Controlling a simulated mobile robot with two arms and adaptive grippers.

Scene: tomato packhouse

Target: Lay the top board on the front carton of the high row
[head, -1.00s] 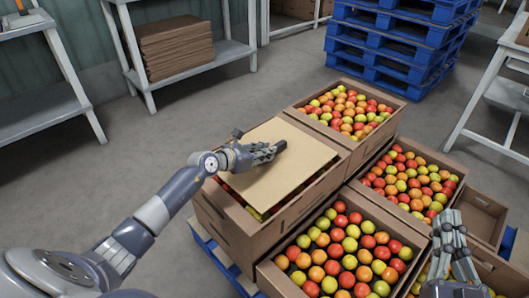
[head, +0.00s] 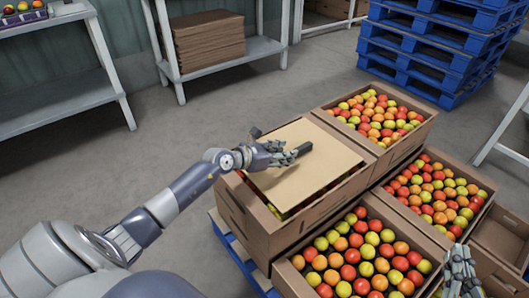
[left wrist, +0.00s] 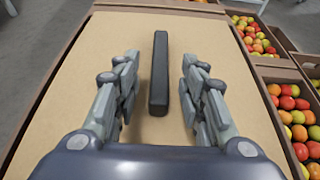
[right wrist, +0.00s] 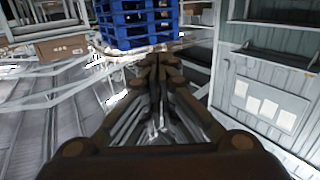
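The tan top board (head: 325,140) lies over the front carton (head: 243,215) of the high row, with a strip of fruit showing along its near edge. Its black handle (head: 304,149) stands on its middle. My left gripper (head: 283,154) is at the handle. In the left wrist view the left gripper (left wrist: 160,62) is open, its fingers on both sides of the handle (left wrist: 159,85) with gaps between. I cannot tell whether the board sits flush on the rim. My right gripper (head: 459,258) is at the lower right, and its fingers meet in the right wrist view (right wrist: 156,62).
An open fruit carton (head: 408,147) stands behind in the high row. Lower open fruit cartons (head: 488,204) stand to the right and in front. Blue pallets (head: 425,62) are stacked at the back. Shelves with flat brown boards (head: 208,45) stand at the back left. Floor is clear on the left.

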